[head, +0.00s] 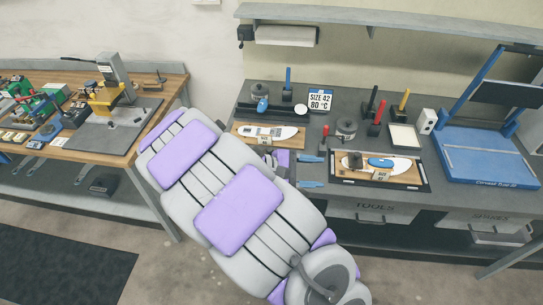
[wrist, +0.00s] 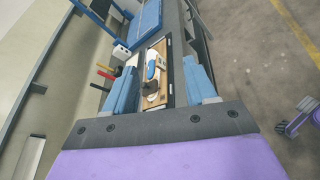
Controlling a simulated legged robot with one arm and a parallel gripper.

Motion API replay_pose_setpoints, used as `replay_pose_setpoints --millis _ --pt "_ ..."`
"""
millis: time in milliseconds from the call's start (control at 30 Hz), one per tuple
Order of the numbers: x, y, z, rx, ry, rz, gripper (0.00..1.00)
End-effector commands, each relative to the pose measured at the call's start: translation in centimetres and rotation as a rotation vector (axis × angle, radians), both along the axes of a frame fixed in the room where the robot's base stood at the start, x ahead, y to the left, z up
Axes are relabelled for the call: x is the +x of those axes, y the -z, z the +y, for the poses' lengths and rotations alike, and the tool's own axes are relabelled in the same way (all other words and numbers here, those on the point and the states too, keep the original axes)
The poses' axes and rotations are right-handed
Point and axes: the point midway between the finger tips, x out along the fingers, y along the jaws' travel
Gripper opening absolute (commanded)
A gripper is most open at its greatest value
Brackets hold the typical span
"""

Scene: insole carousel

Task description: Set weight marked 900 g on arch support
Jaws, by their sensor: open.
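My gripper (head: 311,171) is open and empty, its two blue fingers apart just left of a black tray (head: 424,184). In the wrist view the gripper (wrist: 160,84) has the tray's wooden board beyond and between its fingers. On that board lies a white insole (head: 403,165) with a blue arch support (head: 381,162). A dark round piece (head: 355,160) sits on the board left of the blue support; I cannot tell whether it touches it. Grey round weights stand behind: one (head: 347,127) behind the tray, another (head: 261,88) farther back left. No 900 g marking is readable.
A second wooden board with an insole (head: 265,134) lies at the left. Upright coloured handles (head: 376,118), a white-topped box (head: 404,138) and a blue machine (head: 487,157) crowd the right.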

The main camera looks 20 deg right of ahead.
Motion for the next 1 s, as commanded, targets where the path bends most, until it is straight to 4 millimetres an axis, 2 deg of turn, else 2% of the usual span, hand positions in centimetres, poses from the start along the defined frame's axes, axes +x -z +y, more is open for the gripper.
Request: replay_pose_setpoints --millis 100,300,367,500,700,800,900,1000 --pt "3.9 1.6 -0.5 -0.081 -0.124 0.097 0.56" --pt "9.9 5.5 -0.6 -0.188 -0.343 0.252 0.56" --pt "11.8 7.0 0.1 -0.216 -0.416 0.297 0.56" --pt "15.5 11.1 3.3 -0.279 -0.591 0.394 0.56" --pt "18.8 17.2 8.8 -0.341 -0.807 0.506 0.56" --pt "19.5 19.4 10.6 -0.353 -0.88 0.538 0.56" --pt "19.9 20.9 11.3 -0.355 -0.926 0.557 0.56" --pt "20.2 21.6 11.1 -0.353 -0.946 0.564 0.56"
